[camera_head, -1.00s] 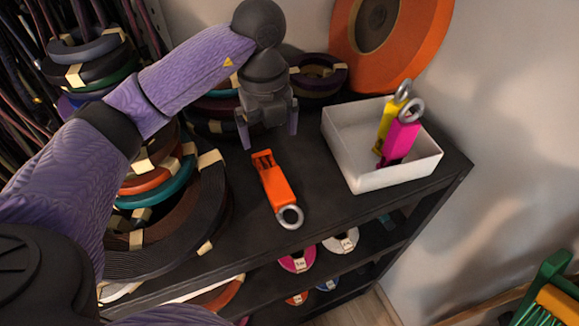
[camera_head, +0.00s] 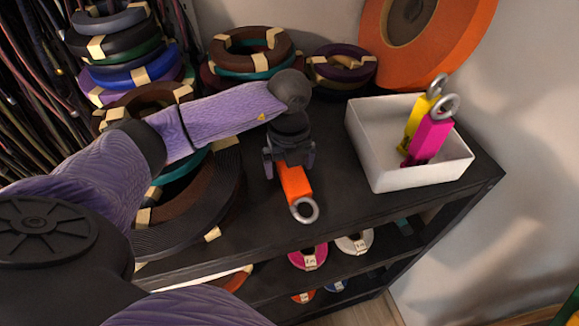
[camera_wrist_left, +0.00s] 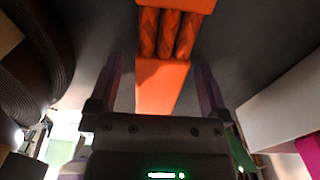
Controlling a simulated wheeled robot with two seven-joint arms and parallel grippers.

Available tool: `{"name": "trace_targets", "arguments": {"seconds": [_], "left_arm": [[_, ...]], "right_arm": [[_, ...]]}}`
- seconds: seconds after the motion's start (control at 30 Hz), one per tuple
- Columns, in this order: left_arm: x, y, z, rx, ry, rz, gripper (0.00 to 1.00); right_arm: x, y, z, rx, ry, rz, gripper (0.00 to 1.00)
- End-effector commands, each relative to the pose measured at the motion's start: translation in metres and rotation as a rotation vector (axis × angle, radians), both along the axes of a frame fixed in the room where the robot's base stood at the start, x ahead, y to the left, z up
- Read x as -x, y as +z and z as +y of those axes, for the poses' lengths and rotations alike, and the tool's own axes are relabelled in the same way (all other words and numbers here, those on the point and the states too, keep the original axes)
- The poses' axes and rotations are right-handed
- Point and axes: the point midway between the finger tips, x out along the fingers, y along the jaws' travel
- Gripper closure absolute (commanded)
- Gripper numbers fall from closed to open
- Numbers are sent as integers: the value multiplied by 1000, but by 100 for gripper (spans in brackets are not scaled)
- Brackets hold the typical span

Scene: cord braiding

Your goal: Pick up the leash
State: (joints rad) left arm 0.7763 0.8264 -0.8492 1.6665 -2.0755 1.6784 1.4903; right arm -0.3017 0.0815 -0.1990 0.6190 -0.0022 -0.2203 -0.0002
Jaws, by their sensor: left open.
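The orange leash (camera_head: 296,185) with a metal ring lies on the dark shelf top, its ring end toward the front edge. My left gripper (camera_head: 290,170) is above the leash's far part and hides it in the head view. In the left wrist view the gripper (camera_wrist_left: 158,85) is open, with one finger on each side of the orange leash (camera_wrist_left: 163,85). The leash's braided section shows between orange end pieces, and I see a gap on both sides. Whether the fingers reach down to the shelf surface is unclear. My right gripper is not in view.
A white bin (camera_head: 378,175) holding a yellow leash (camera_head: 418,115) and a pink leash (camera_head: 430,138) stands to the right. Stacked cord coils (camera_head: 185,220) lie to the left. More coils (camera_head: 247,50) and a large orange disc (camera_head: 440,40) are behind. The shelf's front edge is close.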

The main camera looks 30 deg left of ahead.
Motion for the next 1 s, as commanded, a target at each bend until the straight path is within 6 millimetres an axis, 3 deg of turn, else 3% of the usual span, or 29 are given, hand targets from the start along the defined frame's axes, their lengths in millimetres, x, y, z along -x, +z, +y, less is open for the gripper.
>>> {"name": "trace_targets", "arguments": {"seconds": [0.03, 0.07, 0.5, 0.77, 1.0], "left_arm": [[0, 0, 0, 0, 0, 0, 2], [0, 0, 0, 0, 0, 0, 8], [0, 1, 0, 1, 0, -1, 100], [-1, 5, 0, 1, -1, -3, 100], [-1, 65, 0, 1, -1, -6, 100]], "right_arm": [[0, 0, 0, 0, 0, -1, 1], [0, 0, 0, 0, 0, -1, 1], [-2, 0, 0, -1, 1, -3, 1], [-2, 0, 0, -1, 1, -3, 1], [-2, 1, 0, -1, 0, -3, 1]]}}
